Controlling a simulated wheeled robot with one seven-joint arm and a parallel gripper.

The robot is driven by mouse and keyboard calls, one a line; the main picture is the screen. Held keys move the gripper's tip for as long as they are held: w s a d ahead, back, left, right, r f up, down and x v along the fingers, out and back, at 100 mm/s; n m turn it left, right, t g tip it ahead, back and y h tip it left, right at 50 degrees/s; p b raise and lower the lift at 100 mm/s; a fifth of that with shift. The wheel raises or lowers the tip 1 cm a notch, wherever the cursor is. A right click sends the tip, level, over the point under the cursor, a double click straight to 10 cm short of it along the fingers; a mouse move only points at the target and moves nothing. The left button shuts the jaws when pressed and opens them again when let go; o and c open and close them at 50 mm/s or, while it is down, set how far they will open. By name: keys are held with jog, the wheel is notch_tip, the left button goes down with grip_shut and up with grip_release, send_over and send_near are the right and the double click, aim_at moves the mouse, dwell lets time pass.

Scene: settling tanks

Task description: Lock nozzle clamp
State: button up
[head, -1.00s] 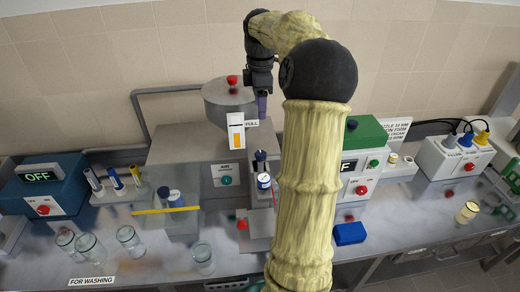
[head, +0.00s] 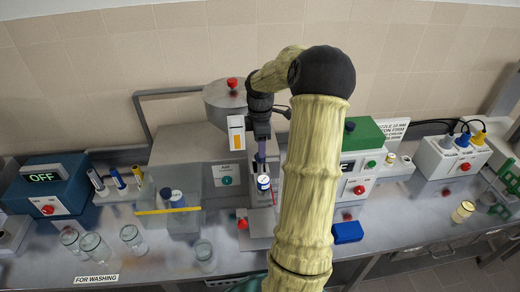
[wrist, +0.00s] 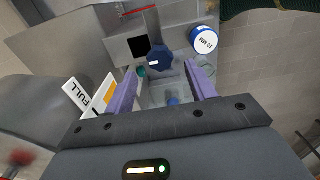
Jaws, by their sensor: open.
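A dark blue faceted knob (wrist: 160,58), which looks like the nozzle clamp, sits on the grey filling machine (head: 190,148). In the wrist view it lies between and just beyond the tips of my gripper's purple fingers. My gripper (wrist: 161,68) is open, with nothing held. In the head view my gripper (head: 261,158) points down over the machine's front column. A blue and white nozzle piece (head: 263,183) shows just below it. In the wrist view a cylinder marked 10 MM (wrist: 203,40) stands right of the knob. Whether the clamp is locked cannot be told.
A hopper with a red top (head: 232,84) and a FULL gauge (head: 237,135) stand close left of my gripper. A clear guard with a yellow bar (head: 168,210) is at left. A green-topped box (head: 365,133) is at right. Several glass jars (head: 93,247) stand front left.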

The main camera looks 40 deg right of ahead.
notch_tip(320, 180, down, 4)
jog(key=shift+f+p, duration=0.15)
jog(key=shift+p, duration=0.3)
jog(key=c, duration=1)
jog(key=shift+o, duration=0.2)
